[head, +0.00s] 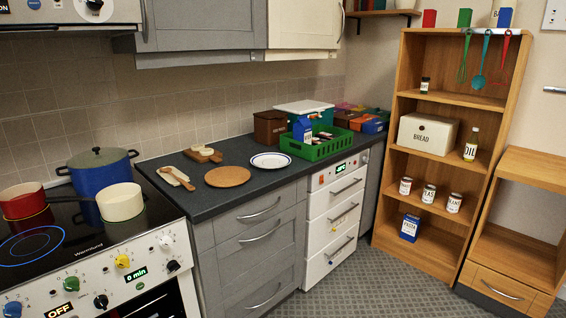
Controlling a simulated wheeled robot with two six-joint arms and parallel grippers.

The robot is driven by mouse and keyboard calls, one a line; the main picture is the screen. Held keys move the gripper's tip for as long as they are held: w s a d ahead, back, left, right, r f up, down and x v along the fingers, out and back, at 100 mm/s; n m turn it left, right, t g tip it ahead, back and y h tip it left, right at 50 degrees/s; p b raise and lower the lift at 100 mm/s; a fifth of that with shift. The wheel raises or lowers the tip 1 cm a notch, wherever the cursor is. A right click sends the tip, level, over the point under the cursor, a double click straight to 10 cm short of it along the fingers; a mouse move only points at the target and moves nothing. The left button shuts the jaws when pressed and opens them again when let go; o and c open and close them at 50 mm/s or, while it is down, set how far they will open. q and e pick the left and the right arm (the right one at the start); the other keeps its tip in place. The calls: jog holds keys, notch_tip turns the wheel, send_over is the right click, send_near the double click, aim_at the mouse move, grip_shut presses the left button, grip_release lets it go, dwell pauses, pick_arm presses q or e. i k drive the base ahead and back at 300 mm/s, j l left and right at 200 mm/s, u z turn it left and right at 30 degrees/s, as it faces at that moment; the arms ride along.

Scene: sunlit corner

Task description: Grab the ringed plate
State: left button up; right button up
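The ringed plate (271,160) is white with a dark blue ring near its rim. It lies flat on the dark countertop (222,206) in the head view, near the front edge. It is between a round brown board and a green crate, apart from the board. Nothing lies on it. Neither of my grippers shows in this view.
A round brown board (227,177) lies left of the plate. A green crate (318,149) with a blue carton stands close to its right. The stove (84,245) with pots is at left, a wooden shelf (456,60) at right. Patterned floor (366,285) before the shelf is clear.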

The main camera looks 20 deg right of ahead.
aim_at(266, 160)
jog(key=i+l+u, duration=0.3)
jog(key=l, duration=0.9)
jog(key=l+u, duration=0.35)
jog(key=l, duration=0.85)
